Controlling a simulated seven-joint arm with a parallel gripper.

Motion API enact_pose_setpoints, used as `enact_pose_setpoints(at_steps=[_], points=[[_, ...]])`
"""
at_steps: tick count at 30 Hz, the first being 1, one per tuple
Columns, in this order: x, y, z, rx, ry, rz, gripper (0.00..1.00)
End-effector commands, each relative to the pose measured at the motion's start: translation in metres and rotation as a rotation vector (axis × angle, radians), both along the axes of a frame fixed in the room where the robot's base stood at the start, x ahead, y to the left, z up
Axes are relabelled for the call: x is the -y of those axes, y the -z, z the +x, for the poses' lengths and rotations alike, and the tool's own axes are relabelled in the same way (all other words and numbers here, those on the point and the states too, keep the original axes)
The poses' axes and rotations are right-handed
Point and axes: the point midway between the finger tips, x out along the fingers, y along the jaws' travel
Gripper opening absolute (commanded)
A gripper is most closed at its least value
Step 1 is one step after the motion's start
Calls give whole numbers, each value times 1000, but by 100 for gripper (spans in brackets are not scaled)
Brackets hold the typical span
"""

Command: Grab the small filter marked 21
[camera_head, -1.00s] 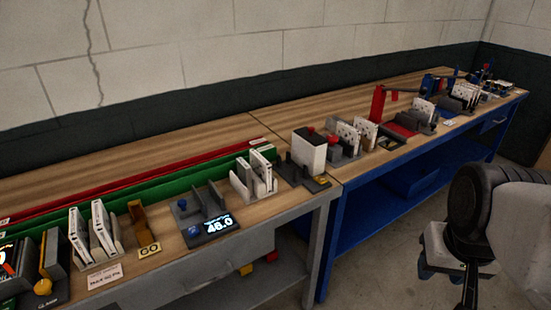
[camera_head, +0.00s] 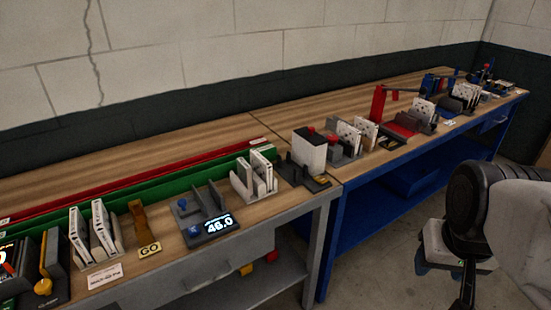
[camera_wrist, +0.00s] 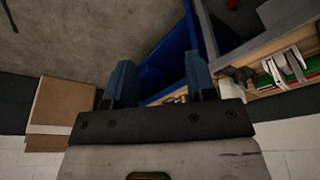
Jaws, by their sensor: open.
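White boxed filters stand upright in several racks along the benches; in the head view there is a pair at the near left (camera_head: 78,236), a pair further along (camera_head: 262,168), and spotted ones on the far bench (camera_head: 348,136). Their markings are too small to read, so I cannot tell which is 21. My gripper (camera_wrist: 160,84) is open and empty in the wrist view, its two blue fingers apart.
A red post (camera_head: 378,104) rises from the blue bench. A brown box (camera_wrist: 58,108) shows in the wrist view. Floor before the benches is open.

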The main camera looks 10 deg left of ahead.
Motion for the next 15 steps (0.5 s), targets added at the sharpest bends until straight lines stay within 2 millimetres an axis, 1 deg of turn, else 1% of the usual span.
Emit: enact_pose_setpoints(at_steps=[5, 7, 11, 15], points=[[-3, 2, 29, 52, -19, -25, 51], [-6, 3, 47, 88, -34, -39, 51], [-15, 6, 87, 170, -70, -64, 51], [-33, 10, 134, 271, -123, -80, 51]])
